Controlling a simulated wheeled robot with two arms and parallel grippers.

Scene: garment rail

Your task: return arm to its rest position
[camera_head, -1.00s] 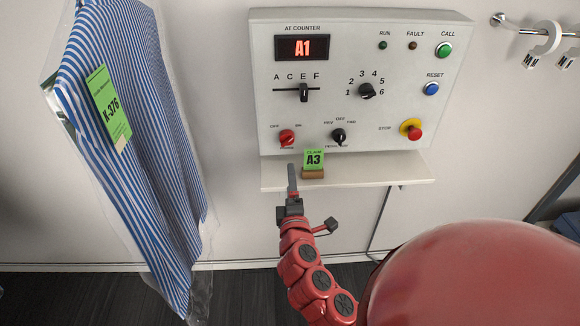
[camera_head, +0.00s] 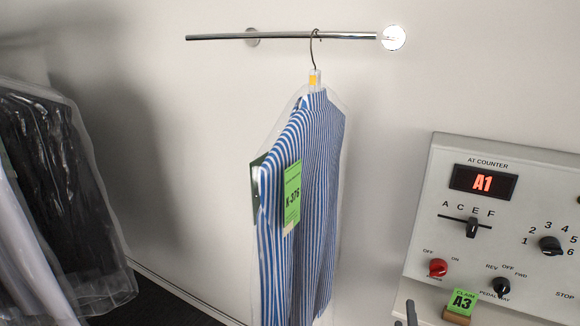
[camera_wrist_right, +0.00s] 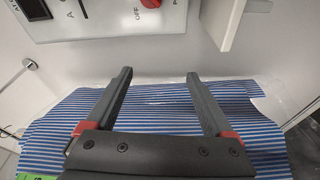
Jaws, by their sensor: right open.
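My right gripper (camera_wrist_right: 159,74) is open, with its two dark fingers spread and nothing between them. In the head view only a dark tip of my right gripper (camera_head: 411,312) shows at the bottom edge, below the control panel. The rest of that arm is out of view there. The striped blue-and-white shirt in clear plastic also fills much of the right wrist view (camera_wrist_right: 150,118), behind the fingers. I cannot tell how far it is from them. My left gripper is out of view.
The bagged shirt (camera_head: 318,200) with green tag K-376 hangs from a chrome rail (camera_head: 285,36). Dark bagged garments (camera_head: 60,170) hang at left.

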